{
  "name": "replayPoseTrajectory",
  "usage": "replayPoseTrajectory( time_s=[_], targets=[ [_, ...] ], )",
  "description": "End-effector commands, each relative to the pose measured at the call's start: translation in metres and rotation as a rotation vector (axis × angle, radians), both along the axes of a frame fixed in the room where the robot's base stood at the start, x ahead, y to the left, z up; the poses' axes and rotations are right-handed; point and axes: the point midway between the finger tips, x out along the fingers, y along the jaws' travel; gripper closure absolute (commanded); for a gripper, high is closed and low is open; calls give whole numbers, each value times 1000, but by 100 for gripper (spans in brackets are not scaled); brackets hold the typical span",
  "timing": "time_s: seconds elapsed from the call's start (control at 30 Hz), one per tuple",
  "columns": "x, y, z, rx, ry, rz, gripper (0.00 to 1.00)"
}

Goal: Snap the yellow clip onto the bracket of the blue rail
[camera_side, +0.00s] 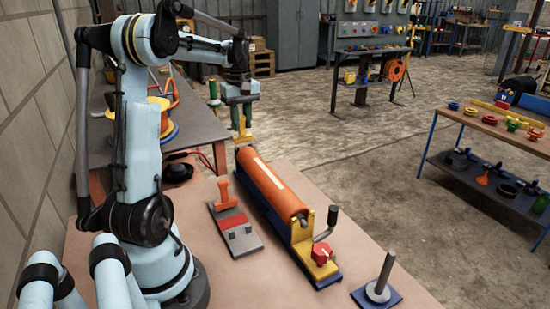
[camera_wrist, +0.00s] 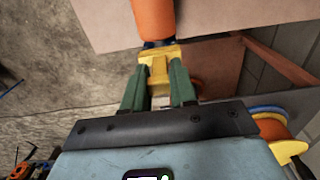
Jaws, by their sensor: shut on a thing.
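My gripper (camera_side: 241,131) is beyond the far end of the orange roller, with its green fingers pointing down. In the wrist view my gripper (camera_wrist: 158,92) is shut on the yellow clip (camera_wrist: 158,66), which sits between the fingertips. The yellow clip (camera_side: 246,139) shows only small in the side view. The blue rail (camera_side: 326,279) lies on the table under the orange roller (camera_side: 272,187). A yellow bracket (camera_side: 304,233) stands at its near end. In the wrist view the clip appears close to the rail's dark blue end (camera_wrist: 149,44); contact cannot be told.
A grey plate (camera_side: 240,238) with an orange handle lies left of the rail. A crank (camera_side: 329,224) and red knob (camera_side: 321,253) are at the near end. A blue base with an upright rod (camera_side: 384,276) stands right. A cable reel (camera_wrist: 274,130) is on a bench behind.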

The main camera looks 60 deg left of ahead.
Motion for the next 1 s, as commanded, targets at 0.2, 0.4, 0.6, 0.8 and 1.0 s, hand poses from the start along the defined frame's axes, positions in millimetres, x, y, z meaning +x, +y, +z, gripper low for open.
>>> replayPoseTrajectory(
  time_s=[0.2,0.4,0.6,0.8,1.0],
  targets=[
    [0,0,0,0,0,0,100],
    [0,0,0,0,0,0,100],
    [0,0,-4,0,0,0,100],
    [0,0,-9,0,0,0,100],
    [0,0,-13,0,0,0,100]
  ],
)
